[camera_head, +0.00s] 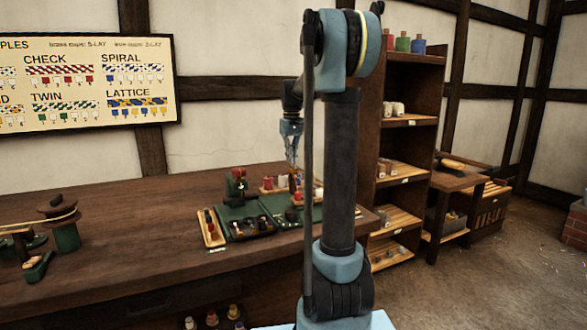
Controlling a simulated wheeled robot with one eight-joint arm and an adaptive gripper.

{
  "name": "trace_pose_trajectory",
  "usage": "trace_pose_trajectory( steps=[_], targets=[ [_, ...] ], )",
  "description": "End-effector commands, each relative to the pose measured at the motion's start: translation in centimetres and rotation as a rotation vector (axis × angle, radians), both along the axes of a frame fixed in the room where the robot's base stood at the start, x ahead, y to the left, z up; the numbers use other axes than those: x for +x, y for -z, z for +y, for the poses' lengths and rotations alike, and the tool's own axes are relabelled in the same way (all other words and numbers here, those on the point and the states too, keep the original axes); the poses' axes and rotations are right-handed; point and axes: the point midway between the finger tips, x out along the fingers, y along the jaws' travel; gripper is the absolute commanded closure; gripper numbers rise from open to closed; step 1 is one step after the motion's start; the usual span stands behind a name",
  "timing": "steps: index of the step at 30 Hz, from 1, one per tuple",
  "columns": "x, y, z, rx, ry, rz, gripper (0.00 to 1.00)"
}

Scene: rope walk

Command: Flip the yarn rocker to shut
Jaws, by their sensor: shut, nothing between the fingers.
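My gripper (292,165) hangs from my raised arm, fingers down, over the right part of the brown workbench (130,225). It is shut and empty. Below and left of it stands a small dark green device (237,188) with red on top. Green panels and a dark tray (250,227) lie in front of it. The yarn rocker is too small to make out for certain among these parts, and I cannot tell its position. My arm's upright link hides the bench's right end in part.
A wooden tray of bobbins (211,229) lies at the bench's front edge. Red and pale spools (270,184) stand behind the green panels. A winding device (64,232) stands at far left. A tall shelf (402,150) stands right of my arm. The bench's middle is clear.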

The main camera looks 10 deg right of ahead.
Motion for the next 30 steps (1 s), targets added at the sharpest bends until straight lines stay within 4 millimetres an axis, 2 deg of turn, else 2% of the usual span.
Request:
trace_pose_trajectory(
  steps=[13, 30],
  targets=[
    [0.0, 0.4, 0.0, 0.000, 0.000, 0.000, 1.00],
    [0.0, -3.1, 0.0, 0.000, 0.000, 0.000, 1.00]
  ],
)
